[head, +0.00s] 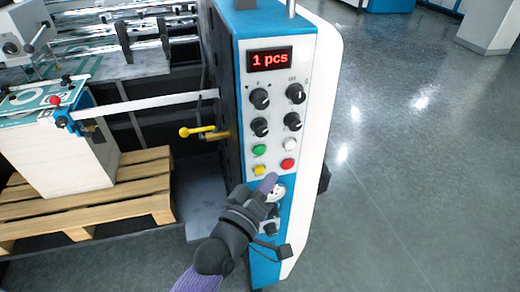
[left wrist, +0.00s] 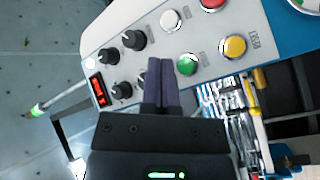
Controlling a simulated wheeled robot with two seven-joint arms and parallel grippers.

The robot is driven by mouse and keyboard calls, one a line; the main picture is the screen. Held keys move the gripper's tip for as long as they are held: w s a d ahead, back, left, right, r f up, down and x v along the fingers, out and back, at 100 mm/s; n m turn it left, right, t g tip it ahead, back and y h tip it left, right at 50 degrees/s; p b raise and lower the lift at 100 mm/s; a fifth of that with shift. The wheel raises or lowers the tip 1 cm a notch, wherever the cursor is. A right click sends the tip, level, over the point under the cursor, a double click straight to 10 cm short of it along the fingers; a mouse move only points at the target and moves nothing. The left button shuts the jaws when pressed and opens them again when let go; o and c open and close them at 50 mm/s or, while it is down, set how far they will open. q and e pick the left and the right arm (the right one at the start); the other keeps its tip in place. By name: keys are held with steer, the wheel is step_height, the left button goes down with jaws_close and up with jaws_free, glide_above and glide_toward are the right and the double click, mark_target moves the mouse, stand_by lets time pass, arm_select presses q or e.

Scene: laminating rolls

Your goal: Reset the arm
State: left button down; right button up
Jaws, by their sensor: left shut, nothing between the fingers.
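My left gripper (head: 270,183) is at the lower front of the blue and white control panel (head: 305,130), just below the yellow button (head: 259,169) and the red button (head: 288,163). In the left wrist view its two dark fingers (left wrist: 161,82) are closed together and empty, pointing toward the panel face beside the green button (left wrist: 187,64). Whether the tips touch the panel cannot be told. The gripper partly hides a round pale fitting (head: 279,192) on the lower panel. My right gripper is not in view.
A wooden pallet (head: 120,203) holds a white stack (head: 65,160). The grey floor (head: 420,180) at right is clear.

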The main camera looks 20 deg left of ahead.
arm_select(q)
steer(key=s+a+f+m+g+y+b, duration=0.1)
steer(key=s+f+m+g+b, duration=0.2)
steer(key=f, duration=1)
steer(key=s+f+g+b, duration=0.3)
steer(key=s+f+b, duration=0.15)
steer(key=f, duration=0.85)
steer(key=s+a+f+m+g+y+b, duration=0.1)
steer(key=s+f+m+g+b, duration=0.2)
steer(key=f, duration=0.9)
steer(key=s+a+f+m+g+y+b, duration=0.1)
steer(key=s+f+g+b, duration=0.3)
steer(key=s+f, duration=0.7)
steer(key=s+a+f+m+g+y+b, duration=0.1)
steer(key=s+a+f+m+g+b, duration=0.2)
steer(key=s+f+b, duration=0.3)
steer(key=s+a+f+g, duration=0.1)
steer(key=s+f, duration=0.4)
steer(key=s, duration=0.3)
steer(key=shift+s+f+g, duration=0.2)
steer(key=shift+f+g, duration=0.1)
steer(key=shift+g, duration=0.1)
